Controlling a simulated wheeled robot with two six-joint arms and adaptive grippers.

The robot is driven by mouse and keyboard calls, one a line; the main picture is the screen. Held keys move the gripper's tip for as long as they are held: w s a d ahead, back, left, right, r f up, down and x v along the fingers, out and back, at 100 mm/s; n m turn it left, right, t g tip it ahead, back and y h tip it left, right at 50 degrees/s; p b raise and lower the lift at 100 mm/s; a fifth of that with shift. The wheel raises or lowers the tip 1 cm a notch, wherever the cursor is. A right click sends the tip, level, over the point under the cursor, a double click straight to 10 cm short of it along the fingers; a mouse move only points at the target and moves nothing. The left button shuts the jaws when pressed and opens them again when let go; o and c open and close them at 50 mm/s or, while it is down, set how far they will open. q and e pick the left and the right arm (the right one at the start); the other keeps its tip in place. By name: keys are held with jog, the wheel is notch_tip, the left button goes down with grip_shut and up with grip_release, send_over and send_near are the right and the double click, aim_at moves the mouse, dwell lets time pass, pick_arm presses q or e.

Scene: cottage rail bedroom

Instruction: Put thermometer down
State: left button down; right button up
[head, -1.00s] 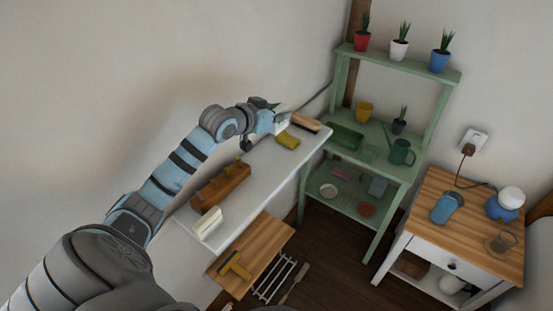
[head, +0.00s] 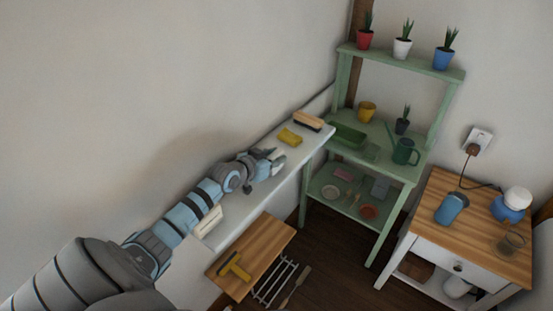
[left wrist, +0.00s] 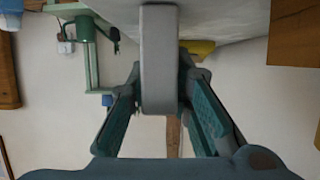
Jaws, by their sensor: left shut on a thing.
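The thermometer appears to be the long pale grey bar (left wrist: 158,60) between my left fingers in the left wrist view. My left gripper (left wrist: 160,115) is shut on it, with one finger on each side of its lower end. In the head view my left gripper (head: 272,163) is low over the middle of the white wall shelf (head: 240,203). There the thermometer is mostly hidden by the fingers, and I cannot tell whether it touches the shelf. My right gripper is not in view.
A yellow sponge (head: 289,137) and a wooden brush (head: 308,121) lie at the shelf's far end. A cream block (head: 208,222) lies at its near end, partly behind my arm. The green rack (head: 385,168) stands just beyond. A lower wooden shelf (head: 262,250) holds a yellow-handled tool.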

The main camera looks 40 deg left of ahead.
pick_arm(q)
jog(key=c, duration=1.5)
grip_release()
jog(key=shift+o, duration=0.2)
jog(key=shift+s+r+p, duration=0.15)
jog(key=shift+r+p, duration=0.1)
jog(key=shift+p, duration=0.1)
jog(key=p+v, duration=0.3)
jog(key=v, duration=0.3)
jog(key=shift+s+r, duration=0.25)
jog(key=shift+r, duration=0.05)
jog(key=shift+s, duration=0.35)
jog(key=shift+w+f, duration=0.1)
